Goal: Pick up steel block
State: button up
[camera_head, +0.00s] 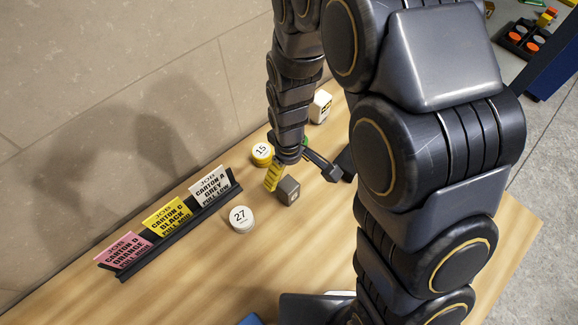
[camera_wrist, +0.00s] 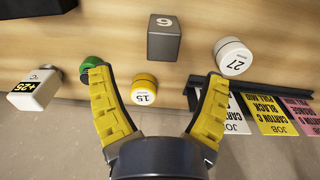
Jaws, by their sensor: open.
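The steel block is a grey cube marked 6, standing on the wooden table. In the wrist view the steel block (camera_wrist: 163,42) is ahead of my gripper (camera_wrist: 156,76), a little right of the middle of the gap between the fingers. The yellow-padded fingers are spread wide with nothing between them. In the head view the steel block (camera_head: 289,190) is just beside a yellow finger of my gripper (camera_head: 300,178). The fingers look apart from the block. The exact height of my gripper over the table is hard to tell.
A yellow weight marked 15 (camera_wrist: 144,88) and a white weight marked 27 (camera_wrist: 233,57) are near the block. A green-topped object (camera_wrist: 92,64) is partly behind the left finger. A white display box (camera_wrist: 36,89) and a rack of job cards (camera_head: 170,227) stand along the wall side.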

aim_at(288, 185)
jog(key=shift+a+f, duration=0.25)
jog(key=shift+f, duration=0.9)
jog(key=shift+s+d+f, duration=0.1)
jog(key=shift+f, duration=1.5)
jog(key=shift+s+d+f, duration=0.1)
jog(key=shift+f, duration=1.5)
jog(key=c, duration=1.2)
